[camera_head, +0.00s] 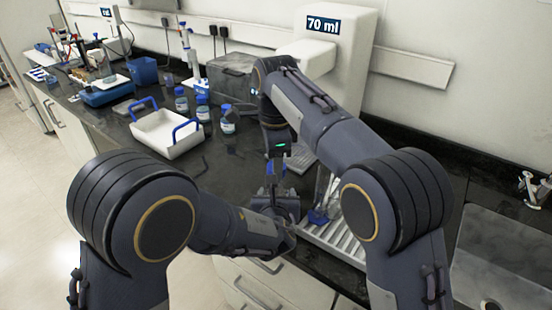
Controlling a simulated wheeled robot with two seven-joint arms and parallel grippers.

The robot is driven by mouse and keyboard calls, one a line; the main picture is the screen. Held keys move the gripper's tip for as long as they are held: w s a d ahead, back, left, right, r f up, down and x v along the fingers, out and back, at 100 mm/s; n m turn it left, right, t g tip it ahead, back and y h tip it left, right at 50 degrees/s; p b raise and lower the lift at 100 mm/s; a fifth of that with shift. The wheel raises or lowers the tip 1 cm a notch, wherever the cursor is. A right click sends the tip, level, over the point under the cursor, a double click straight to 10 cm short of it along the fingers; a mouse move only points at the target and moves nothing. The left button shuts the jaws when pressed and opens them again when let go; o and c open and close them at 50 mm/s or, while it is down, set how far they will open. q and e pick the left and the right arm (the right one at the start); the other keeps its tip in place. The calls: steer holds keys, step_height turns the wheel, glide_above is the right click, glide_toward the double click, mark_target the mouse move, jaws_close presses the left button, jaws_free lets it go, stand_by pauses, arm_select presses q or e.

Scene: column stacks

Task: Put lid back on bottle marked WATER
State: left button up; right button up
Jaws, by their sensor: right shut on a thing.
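Several small bottles with blue lids stand on the dark bench left of centre: a left one (181,101), a middle one (203,110) and a front right one (227,122). Their labels are too small to read, so I cannot tell which is marked WATER.
A white tray (162,149) with blue handles sits left of the bottles. A white dispenser (345,60) labelled 70 ml stands behind my right arm. A clear vessel with a blue base (318,216) stands beside the grippers. A sink (500,260) is at right.

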steer(key=shift+f, duration=0.1)
stand_by(0.3)
steer(key=shift+f, duration=0.8)
steer(key=shift+f, duration=0.55)
arm_select(q)
jaws_close()
arm_select(e)
steer(key=m, duration=0.9)
steer(key=shift+w, duration=0.1)
steer(key=m, duration=0.2)
steer(key=shift+m, duration=0.3)
steer(key=m, duration=0.3)
steer(key=shift+d+f, duration=0.15)
steer(key=shift+f, duration=0.2)
steer(key=shift+r+m, duration=0.25)
steer(key=shift+m, duration=0.75)
